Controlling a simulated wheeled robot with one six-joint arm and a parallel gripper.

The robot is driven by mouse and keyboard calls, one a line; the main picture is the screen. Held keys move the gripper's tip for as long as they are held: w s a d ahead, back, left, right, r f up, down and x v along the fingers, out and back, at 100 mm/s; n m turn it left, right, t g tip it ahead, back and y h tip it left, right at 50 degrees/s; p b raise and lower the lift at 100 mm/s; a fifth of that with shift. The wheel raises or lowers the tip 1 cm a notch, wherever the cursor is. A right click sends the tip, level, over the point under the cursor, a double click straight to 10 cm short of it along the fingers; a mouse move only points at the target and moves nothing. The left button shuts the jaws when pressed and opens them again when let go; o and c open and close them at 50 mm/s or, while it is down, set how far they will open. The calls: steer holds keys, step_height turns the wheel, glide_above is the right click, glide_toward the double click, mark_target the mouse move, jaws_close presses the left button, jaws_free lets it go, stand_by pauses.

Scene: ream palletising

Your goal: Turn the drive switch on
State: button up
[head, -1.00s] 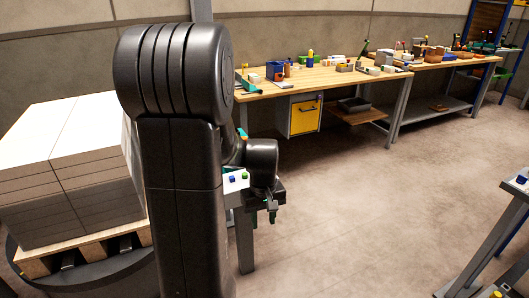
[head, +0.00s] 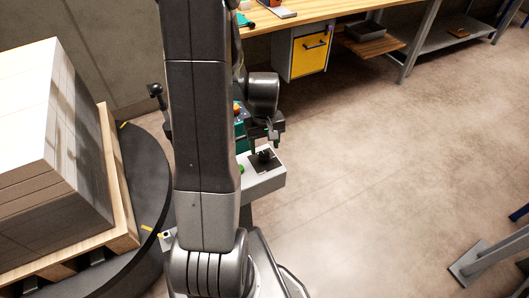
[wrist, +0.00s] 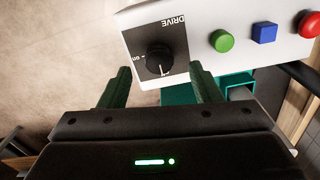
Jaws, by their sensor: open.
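The drive switch is a black round knob (wrist: 159,57) on a dark plate lettered DRIVE, seen in the wrist view on a pale control panel (wrist: 198,20). An "on" mark stands left of the knob; a small white mark shows just below it. I cannot tell clearly which way the knob points. In the head view the switch plate (head: 258,166) sits on top of the panel box (head: 268,183). My gripper (wrist: 160,71) is open and empty, its green fingers apart on either side just below the knob in the picture. It also shows above the panel in the head view (head: 264,147).
The panel also has a green button (wrist: 222,41), a blue square button (wrist: 264,33) and a red button (wrist: 310,24). A loaded pallet (head: 119,190) stands on a dark round turntable (head: 150,180) at left.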

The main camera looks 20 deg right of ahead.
mark_target(264, 154)
steer(key=shift+w+f, duration=0.15)
steer(key=shift+f, duration=1)
steer(key=shift+w+f, duration=0.1)
steer(key=shift+f, duration=1)
steer(key=c, duration=1)
